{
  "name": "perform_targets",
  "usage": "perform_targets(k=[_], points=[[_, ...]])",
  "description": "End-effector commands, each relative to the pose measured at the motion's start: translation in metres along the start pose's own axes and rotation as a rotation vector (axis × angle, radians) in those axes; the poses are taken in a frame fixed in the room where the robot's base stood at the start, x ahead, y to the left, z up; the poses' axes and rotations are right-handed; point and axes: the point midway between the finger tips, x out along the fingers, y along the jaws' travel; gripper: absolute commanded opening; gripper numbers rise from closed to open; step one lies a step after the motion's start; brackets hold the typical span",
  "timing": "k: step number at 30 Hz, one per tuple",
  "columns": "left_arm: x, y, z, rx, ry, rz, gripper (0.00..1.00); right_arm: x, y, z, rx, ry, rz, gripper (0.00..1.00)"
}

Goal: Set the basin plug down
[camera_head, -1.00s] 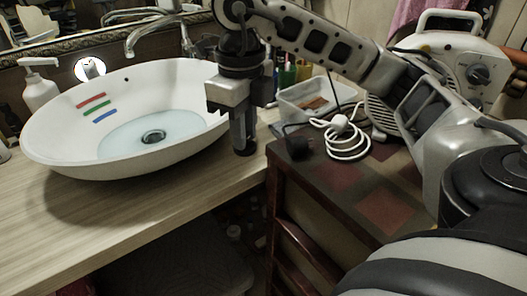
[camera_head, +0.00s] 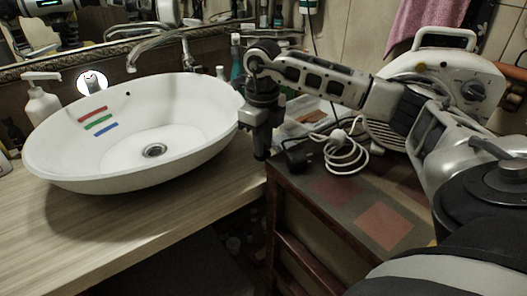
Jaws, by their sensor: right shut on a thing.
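The white oval basin (camera_head: 190,95) stands on the wooden counter at the left, with three coloured stripes on its inner wall. Its drain (camera_head: 155,151) is uncovered at the bottom, and no water shows in it. My right gripper (camera_head: 262,154) points down just right of the basin's rim, near the counter's right end. It is shut on the basin plug, which is too small and dark to make out between the fingers. My left gripper is not in view.
A dark cabinet (camera_head: 384,226) at the right carries a coiled white cable (camera_head: 345,158), a black adapter and a clear tray. A white machine (camera_head: 450,78) stands behind. A soap bottle (camera_head: 42,103) is left of the basin. The front counter is clear.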

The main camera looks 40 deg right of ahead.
Motion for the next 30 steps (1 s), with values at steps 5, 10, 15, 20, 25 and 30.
perform_targets(k=[5, 10, 15, 20, 25, 30], points=[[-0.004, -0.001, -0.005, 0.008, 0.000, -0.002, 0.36, 0.025, -0.005, 0.001, 0.000, 0.005, 0.000, 0.00], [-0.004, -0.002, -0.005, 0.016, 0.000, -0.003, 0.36, 0.037, -0.005, 0.002, 0.000, 0.002, -0.001, 0.00], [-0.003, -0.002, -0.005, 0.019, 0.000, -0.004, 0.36, 0.038, -0.005, 0.002, 0.000, 0.001, -0.001, 0.00], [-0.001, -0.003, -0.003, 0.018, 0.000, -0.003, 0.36, 0.042, -0.005, 0.002, 0.000, 0.001, -0.001, 0.00], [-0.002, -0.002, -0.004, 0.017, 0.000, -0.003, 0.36, 0.041, -0.005, 0.002, 0.001, 0.001, -0.001, 0.41], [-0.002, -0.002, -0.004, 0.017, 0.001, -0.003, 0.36, 0.040, -0.005, 0.002, 0.001, 0.001, -0.001, 0.41]])
